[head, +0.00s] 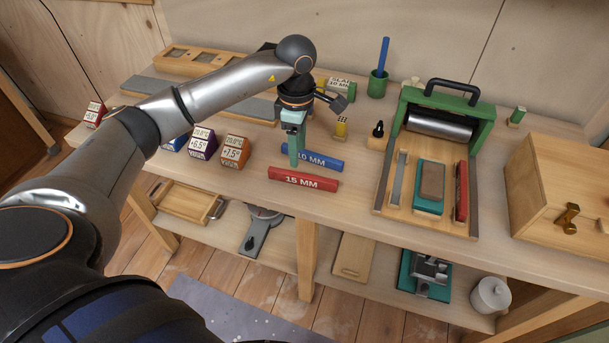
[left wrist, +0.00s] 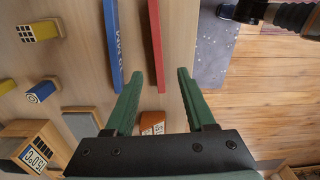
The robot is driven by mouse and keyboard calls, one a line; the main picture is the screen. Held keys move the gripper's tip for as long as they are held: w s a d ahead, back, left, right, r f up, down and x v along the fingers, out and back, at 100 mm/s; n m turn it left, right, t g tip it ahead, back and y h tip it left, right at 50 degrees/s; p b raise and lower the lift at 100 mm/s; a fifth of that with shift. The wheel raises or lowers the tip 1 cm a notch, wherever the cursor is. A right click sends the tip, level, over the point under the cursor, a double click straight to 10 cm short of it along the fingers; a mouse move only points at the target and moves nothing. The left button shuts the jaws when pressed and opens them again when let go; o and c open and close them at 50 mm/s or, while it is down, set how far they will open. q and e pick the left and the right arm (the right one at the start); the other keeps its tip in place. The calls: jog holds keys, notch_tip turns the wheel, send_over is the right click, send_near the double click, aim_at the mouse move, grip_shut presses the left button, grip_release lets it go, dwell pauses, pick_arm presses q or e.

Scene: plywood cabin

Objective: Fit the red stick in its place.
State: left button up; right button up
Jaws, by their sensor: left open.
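The red stick (head: 303,180), marked 15 MM, lies flat on the bench near its front edge. The blue stick (head: 318,160), marked 10 MM, lies just behind it. My left gripper (head: 296,158) is open and empty, pointing down over the left ends of the sticks. In the left wrist view, the red stick (left wrist: 155,40) shows ahead between the open fingers, and the blue stick (left wrist: 113,45) beside the left finger. A green-framed roller board (head: 383,207) stands to the right. A second red stick (head: 461,190) stands along its right side; a grey strip (head: 398,178) lies on its left. My right gripper is not in view.
Several number blocks, including an orange one (head: 234,151), stand left of the sticks. A dark-topped peg (head: 378,131) and a green cup (head: 377,84) with a blue rod stand behind. A wooden box (head: 560,180) is at far right. Bare bench separates the sticks from the board.

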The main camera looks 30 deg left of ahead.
aim_at(302, 175)
pick_arm(q)
jog(key=f, duration=0.8)
jog(key=shift+w+d+f+p, duration=0.25)
jog(key=shift+d+p, duration=0.15)
grip_shut()
